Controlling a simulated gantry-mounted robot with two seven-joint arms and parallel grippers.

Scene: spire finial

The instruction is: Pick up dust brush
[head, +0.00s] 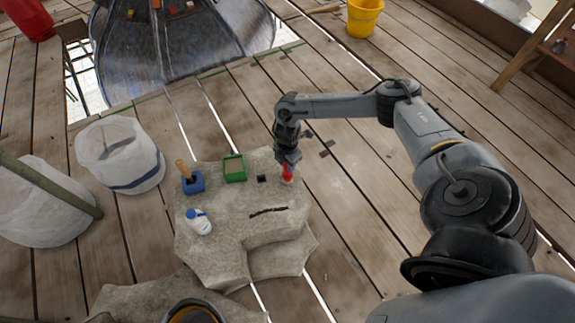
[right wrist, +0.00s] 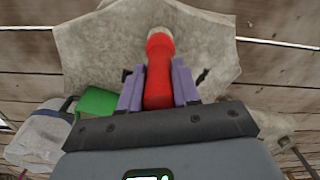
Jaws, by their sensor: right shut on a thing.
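The dust brush (head: 287,173), red with a pale tip, is at the right edge of a grey stone slab (head: 230,222). My right gripper (head: 287,160) is directly above it and shut on its red body. In the right wrist view, the red body (right wrist: 159,75) sits between the two purple fingers of my right gripper (right wrist: 159,88), with its pale end toward the slab. The brush looks roughly upright; I cannot tell whether its tip touches the slab. My left gripper is not in view.
On the slab are a blue block with a wooden handle (head: 192,182), a green tray (head: 234,168), a small black square (head: 262,179), a white bottle with a blue cap (head: 199,222) and a dark strip (head: 268,211). A white bucket (head: 121,158) stands left.

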